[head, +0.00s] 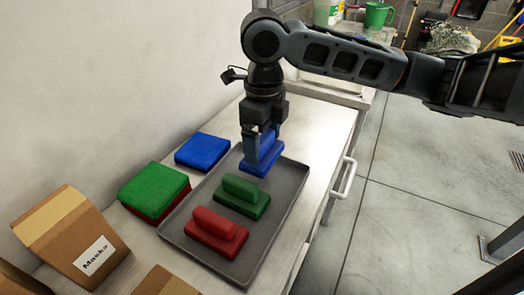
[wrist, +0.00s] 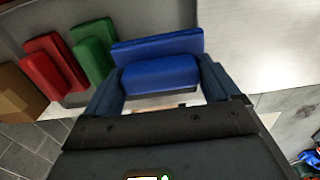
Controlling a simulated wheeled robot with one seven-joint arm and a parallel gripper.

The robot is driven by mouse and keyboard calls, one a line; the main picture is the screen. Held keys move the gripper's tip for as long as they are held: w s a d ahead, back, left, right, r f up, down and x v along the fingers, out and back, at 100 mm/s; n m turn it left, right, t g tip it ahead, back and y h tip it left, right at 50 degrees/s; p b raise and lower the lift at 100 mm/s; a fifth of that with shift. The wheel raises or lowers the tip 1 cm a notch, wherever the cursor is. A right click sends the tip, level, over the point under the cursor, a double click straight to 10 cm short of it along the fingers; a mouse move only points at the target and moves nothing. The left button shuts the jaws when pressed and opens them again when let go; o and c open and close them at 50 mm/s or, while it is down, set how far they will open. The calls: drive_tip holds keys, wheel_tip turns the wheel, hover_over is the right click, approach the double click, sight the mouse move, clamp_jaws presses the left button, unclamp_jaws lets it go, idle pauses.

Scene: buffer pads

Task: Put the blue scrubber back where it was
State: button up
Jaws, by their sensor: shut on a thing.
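The blue scrubber (head: 261,157) is in my gripper (head: 262,130), at the far end of the grey tray (head: 284,212). In the wrist view the fingers sit on both ends of the blue scrubber's handle (wrist: 160,74). I cannot tell whether its base touches the tray. The green scrubber (head: 242,196) and the red scrubber (head: 216,231) lie on the tray, nearer than the blue one. They also show at the left of the wrist view, green (wrist: 92,48) and red (wrist: 52,64).
A blue pad (head: 202,151) lies left of the tray. A green pad (head: 153,190) lies on a red pad (head: 170,207) beside it. A cardboard box (head: 72,240) labelled "Masks" stands at the near left. The table (head: 318,130) is bare right of the tray.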

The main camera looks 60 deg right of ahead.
sight(262, 155)
drive_tip(key=shift+a+f, duration=0.1)
drive_tip(key=shift+f, duration=2)
drive_tip(key=shift+f, duration=0.15)
drive_tip(key=o, duration=0.7)
drive_tip(key=shift+o, duration=0.2)
wheel_tip(262, 155, up, 12)
drive_tip(key=shift+r, duration=0.2)
